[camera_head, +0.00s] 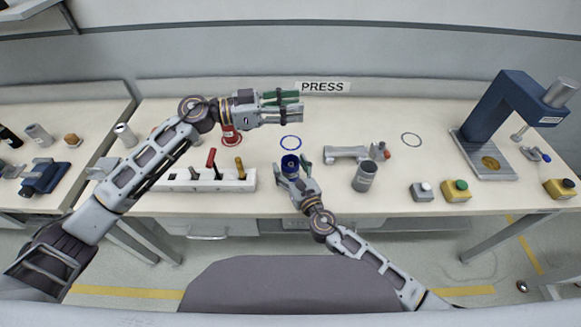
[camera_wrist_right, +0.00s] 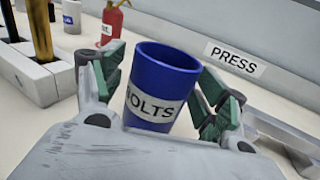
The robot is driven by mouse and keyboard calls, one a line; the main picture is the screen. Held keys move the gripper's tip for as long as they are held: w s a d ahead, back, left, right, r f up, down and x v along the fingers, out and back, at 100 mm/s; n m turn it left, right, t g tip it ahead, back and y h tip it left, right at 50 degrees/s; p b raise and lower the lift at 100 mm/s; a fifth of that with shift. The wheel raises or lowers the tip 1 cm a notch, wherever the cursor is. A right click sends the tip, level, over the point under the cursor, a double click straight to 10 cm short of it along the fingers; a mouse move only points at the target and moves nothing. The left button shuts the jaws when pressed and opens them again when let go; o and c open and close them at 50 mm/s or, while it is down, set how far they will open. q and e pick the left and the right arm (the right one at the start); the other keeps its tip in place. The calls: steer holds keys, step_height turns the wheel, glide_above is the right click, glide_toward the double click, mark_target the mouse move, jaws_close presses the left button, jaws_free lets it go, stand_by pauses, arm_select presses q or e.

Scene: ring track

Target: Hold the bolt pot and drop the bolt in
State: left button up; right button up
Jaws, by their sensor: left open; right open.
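The bolt pot (camera_head: 290,161) is a blue cup standing upright on the bench, and its white BOLTS label shows in the right wrist view (camera_wrist_right: 152,104). My right gripper (camera_head: 293,167) is open, with its green-padded fingers on either side of the pot. In the right wrist view its fingers (camera_wrist_right: 160,88) flank the pot, with a visible gap at the right; contact at the left is unclear. My left gripper (camera_head: 291,103) is open above the back of the bench, behind and higher than the pot. I cannot make out a bolt; the pot's inside is mostly hidden.
A white block with upright tools (camera_head: 208,181) stands left of the pot, with a red bottle (camera_head: 230,133) behind. A grey fixture (camera_head: 346,153) and grey cylinder (camera_head: 365,177) stand right. A blue press (camera_head: 502,108) and button boxes (camera_head: 456,191) are farther right. A blue ring mark (camera_head: 291,143) lies behind the pot.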

steer(key=shift+s, duration=0.15)
steer(key=shift+v, duration=5.9)
steer(key=shift+d, duration=0.1)
